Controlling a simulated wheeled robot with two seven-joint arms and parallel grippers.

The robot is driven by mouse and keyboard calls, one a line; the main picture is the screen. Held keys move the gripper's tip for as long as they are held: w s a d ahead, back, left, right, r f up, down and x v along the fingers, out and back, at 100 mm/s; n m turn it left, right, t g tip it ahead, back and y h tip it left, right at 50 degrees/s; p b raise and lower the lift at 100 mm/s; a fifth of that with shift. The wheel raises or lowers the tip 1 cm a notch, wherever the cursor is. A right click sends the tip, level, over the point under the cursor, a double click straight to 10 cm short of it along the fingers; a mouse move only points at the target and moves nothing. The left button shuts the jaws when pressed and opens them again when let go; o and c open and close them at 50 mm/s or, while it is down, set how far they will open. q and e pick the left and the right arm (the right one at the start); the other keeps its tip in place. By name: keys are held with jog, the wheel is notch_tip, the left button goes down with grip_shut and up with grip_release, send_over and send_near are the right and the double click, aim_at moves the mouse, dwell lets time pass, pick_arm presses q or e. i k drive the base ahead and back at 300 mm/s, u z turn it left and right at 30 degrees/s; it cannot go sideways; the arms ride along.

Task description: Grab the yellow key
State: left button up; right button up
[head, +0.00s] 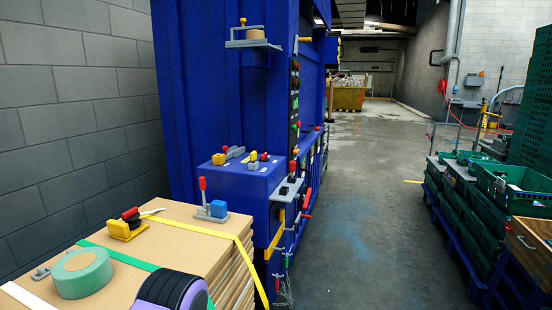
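I cannot make out a clear key shape. Several small yellow items show on the blue machine (220,90). A yellow-topped piece (242,21) stands on the small grey shelf (253,43) on its front. A yellow handle (305,39) sticks out at its upper right edge. Which of these is the key, if any, I cannot tell.
A cardboard stack (190,245) at the front left bears a green tape roll (82,272), a yellow-and-red tool (126,224) and a red-handled lever (203,191). A dark purple-edged round part (170,290) is at the bottom edge. Green crates (480,215) stand right. The grey floor (365,200) between is clear.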

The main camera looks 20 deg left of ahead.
aim_at(253, 154)
jog(key=z, duration=0.55)
jog(key=i, duration=1.45)
jog(key=u, duration=0.65)
